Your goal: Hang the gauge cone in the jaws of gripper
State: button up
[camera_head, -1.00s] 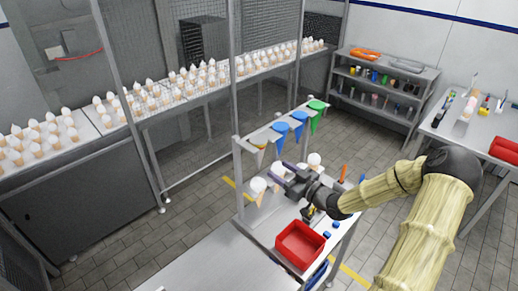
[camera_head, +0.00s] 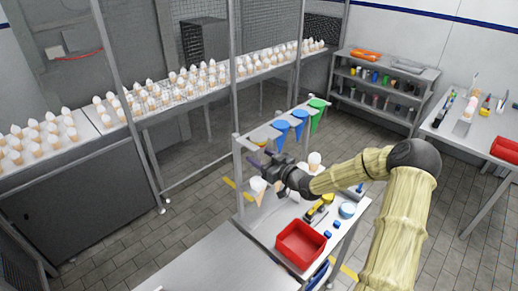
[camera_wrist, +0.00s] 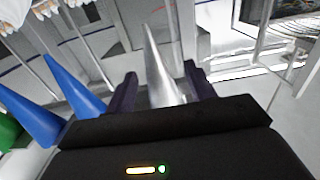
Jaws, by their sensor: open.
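A silver-grey cone (camera_wrist: 160,72) stands between the two dark fingers of my gripper (camera_wrist: 165,85) in the wrist view; I cannot tell whether they touch it. In the head view my gripper (camera_head: 263,160) is at the left end of the cone rack, just below a cone with a grey-orange top (camera_head: 259,134), whose lower part it hides. Two blue cones (camera_head: 281,128) and a green cone (camera_head: 316,108) hang to its right. The blue cones (camera_wrist: 75,88) also show left of my fingers in the wrist view. My gripper is open. I cannot tell which cone is the gauge cone.
A red tray (camera_head: 300,244), a yellow-black tool (camera_head: 319,208) and a blue ring-shaped item (camera_head: 347,210) are nearer the front. Rack posts (camera_head: 238,165) stand close to my gripper.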

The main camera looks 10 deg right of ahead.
jog(key=shift+w, duration=0.1)
jog(key=c, duration=0.9)
jog(key=shift+r, duration=0.4)
jog(key=shift+c, duration=0.2)
jog(key=shift+d, duration=0.15)
jog(key=v, duration=0.8)
jog(key=shift+s, duration=0.25)
dwell(0.8)
dwell(0.3)
